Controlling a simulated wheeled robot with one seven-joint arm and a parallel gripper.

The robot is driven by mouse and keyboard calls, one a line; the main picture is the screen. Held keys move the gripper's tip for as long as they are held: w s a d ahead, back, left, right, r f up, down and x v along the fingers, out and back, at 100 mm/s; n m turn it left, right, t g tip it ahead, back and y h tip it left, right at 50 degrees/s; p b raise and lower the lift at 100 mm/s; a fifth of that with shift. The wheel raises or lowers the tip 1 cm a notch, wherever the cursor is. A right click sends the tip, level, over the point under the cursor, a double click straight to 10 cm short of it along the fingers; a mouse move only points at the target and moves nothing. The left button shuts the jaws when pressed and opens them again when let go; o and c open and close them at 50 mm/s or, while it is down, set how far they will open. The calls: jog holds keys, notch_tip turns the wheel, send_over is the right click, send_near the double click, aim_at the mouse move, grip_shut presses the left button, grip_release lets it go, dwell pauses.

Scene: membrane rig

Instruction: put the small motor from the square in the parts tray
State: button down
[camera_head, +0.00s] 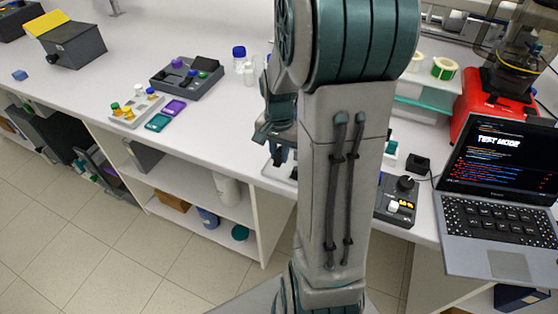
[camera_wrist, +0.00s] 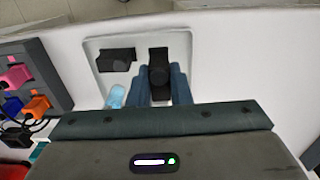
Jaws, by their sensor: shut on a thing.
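In the head view, my gripper (camera_head: 277,152) hangs low over the bench, partly hidden behind my arm. Below it in the wrist view is a shallow pale grey tray (camera_wrist: 138,42), likely the parts tray. It holds a black block (camera_wrist: 117,60) at left and a light blue piece (camera_wrist: 116,97) near the left finger. A black shape (camera_wrist: 158,54) shows just beyond the fingertips; I cannot tell whether it joins the held thing. Whether the held thing touches the tray is unclear.
A dark panel with coloured plugs (camera_wrist: 35,80) stands left of the tray in the wrist view. In the head view, a purple square (camera_head: 174,107) and teal square (camera_head: 158,122) lie by a small rack (camera_head: 132,112). A laptop (camera_head: 500,220) is at right. The bench's front edge is close.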

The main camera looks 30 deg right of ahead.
aim_at(279, 163)
jog(key=shift+f, duration=2.15)
jog(key=shift+f, duration=0.25)
jog(key=c, duration=1.3)
grip_release()
jog(key=shift+r, duration=0.1)
jog(key=shift+c, duration=0.2)
